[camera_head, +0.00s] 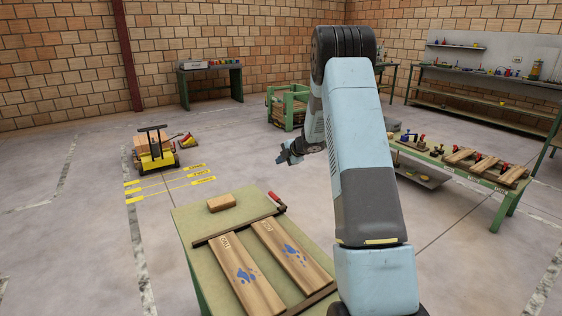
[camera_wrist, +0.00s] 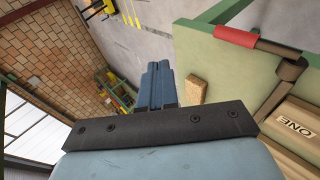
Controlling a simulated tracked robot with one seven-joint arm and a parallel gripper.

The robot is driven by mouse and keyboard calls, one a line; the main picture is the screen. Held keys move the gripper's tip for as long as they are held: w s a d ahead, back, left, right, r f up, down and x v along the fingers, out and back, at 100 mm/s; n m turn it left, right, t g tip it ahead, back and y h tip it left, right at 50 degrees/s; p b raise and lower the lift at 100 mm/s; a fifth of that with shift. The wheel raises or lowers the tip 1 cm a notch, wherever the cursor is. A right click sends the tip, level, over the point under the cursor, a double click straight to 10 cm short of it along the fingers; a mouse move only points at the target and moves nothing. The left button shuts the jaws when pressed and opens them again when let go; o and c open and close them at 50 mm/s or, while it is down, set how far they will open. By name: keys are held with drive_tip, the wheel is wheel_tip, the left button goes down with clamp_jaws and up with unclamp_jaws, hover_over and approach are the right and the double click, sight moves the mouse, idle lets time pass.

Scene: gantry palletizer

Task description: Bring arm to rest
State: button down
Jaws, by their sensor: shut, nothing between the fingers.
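My arm rises in the right half of the head view and bends over at the top. My gripper (camera_head: 289,153) hangs in the air beyond the far edge of the green table (camera_head: 190,222), touching nothing. In the wrist view my gripper (camera_wrist: 158,75) shows its two blue-grey fingers side by side, shut, with nothing between them. Part of the wrist is hidden behind the arm in the head view.
On the green table lie a tan block (camera_head: 222,202), a red-handled clamp (camera_head: 277,199) and two boards (camera_head: 247,275) with blue stains. A yellow cart (camera_head: 155,155) stands far left. A tool-covered bench (camera_head: 470,172) is at the right. Open floor lies left.

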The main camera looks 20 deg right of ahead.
drive_tip(key=shift+r, duration=0.1)
drive_tip(key=s+r+m+t+h, duration=0.1)
drive_tip(key=s+r+m+h, duration=0.3)
drive_tip(key=r, duration=0.7)
drive_tip(key=s+r+m+t+h, duration=0.2)
drive_tip(key=s+r+m, duration=0.25)
drive_tip(key=r, duration=0.55)
drive_tip(key=s+a+r+m+g+h, duration=0.1)
drive_tip(key=s+r+m, duration=0.25)
drive_tip(key=s, duration=0.45)
drive_tip(key=s+a+r+m+g+h, duration=0.1)
drive_tip(key=s+a+r+m, duration=0.2)
drive_tip(key=s, duration=0.5)
drive_tip(key=s+a+f+m+g+y, duration=0.1)
drive_tip(key=s+a+m+g, duration=0.1)
drive_tip(key=s, duration=1.2)
drive_tip(key=s+a+f+m+g+y, duration=0.1)
drive_tip(key=s+a+m, duration=0.3)
drive_tip(key=s, duration=1.1)
drive_tip(key=a+g+y, duration=0.1)
drive_tip(key=a, duration=0.2)
drive_tip(key=shift+s+a+f+y, duration=0.2)
drive_tip(key=shift+a+f+y, duration=0.1)
drive_tip(key=shift+f, duration=0.1)
